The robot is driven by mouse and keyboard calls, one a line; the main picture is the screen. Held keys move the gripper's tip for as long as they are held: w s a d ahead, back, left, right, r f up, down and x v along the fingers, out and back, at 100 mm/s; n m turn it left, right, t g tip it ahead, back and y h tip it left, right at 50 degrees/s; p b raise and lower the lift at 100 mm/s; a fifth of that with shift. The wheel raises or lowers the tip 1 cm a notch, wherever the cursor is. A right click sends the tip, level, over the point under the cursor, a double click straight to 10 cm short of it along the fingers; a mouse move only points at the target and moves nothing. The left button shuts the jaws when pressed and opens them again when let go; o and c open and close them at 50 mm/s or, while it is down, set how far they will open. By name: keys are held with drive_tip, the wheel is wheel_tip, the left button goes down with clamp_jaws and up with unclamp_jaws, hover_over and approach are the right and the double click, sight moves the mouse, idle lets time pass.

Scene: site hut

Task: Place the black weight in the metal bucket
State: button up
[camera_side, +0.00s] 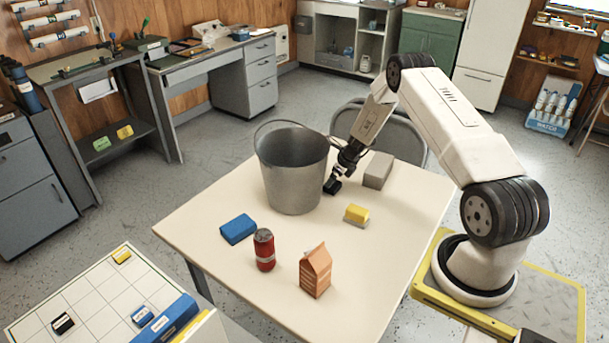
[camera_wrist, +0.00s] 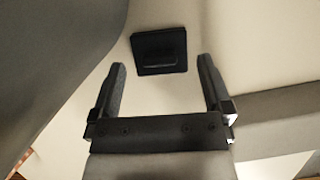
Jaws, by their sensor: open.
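The black weight (camera_side: 332,186) is a small dark block on the cream table, just right of the bucket. In the wrist view the black weight (camera_wrist: 158,50) lies ahead of my fingertips, around the gap between them. My gripper (camera_side: 342,170) points down at the weight; its fingers (camera_wrist: 161,66) are spread with nothing held between them. The metal bucket (camera_side: 292,175) stands upright with its handle raised, left of my gripper. Its grey wall (camera_wrist: 45,55) fills the left of the wrist view. The bucket's inner floor is hidden.
A grey block (camera_side: 378,170) stands close right of my gripper; it also shows in the wrist view (camera_wrist: 275,118). A yellow-and-grey sponge (camera_side: 356,214), blue block (camera_side: 238,229), red can (camera_side: 264,250) and orange carton (camera_side: 315,271) stand nearer. A chair (camera_side: 400,130) is behind the table.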

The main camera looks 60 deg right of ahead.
drive_tip(key=shift+x, duration=1.5)
clamp_jaws()
